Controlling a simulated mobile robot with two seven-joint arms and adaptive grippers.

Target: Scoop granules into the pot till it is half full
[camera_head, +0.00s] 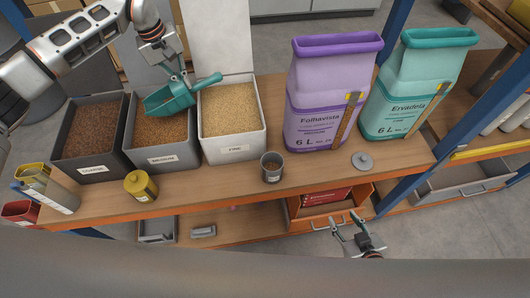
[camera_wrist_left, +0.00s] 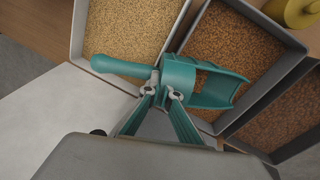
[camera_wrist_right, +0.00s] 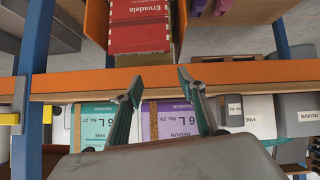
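A teal scoop (camera_head: 170,98) is held by my left gripper (camera_head: 172,74) over the middle bin of brown granules, its handle reaching over the bin of pale granules. The scoop also shows in the left wrist view (camera_wrist_left: 225,88), with my left gripper (camera_wrist_left: 160,92) shut on it near the handle's base. I cannot tell whether it holds granules. The small grey pot (camera_head: 272,172) stands open on the bench, right of the bins; its fill level is unclear. My right gripper (camera_head: 352,222) is open and empty in front of the bench; its spread fingers show in the right wrist view (camera_wrist_right: 158,85).
The dark bin (camera_head: 68,160), middle bin (camera_head: 160,160) and pale bin (camera_head: 235,149) stand side by side. A purple sack (camera_head: 318,105) and teal sack (camera_head: 408,95) stand right. A grey lid (camera_head: 363,160) and yellow canister (camera_head: 140,186) are on the bench. An orange drawer (camera_head: 325,220) is open below.

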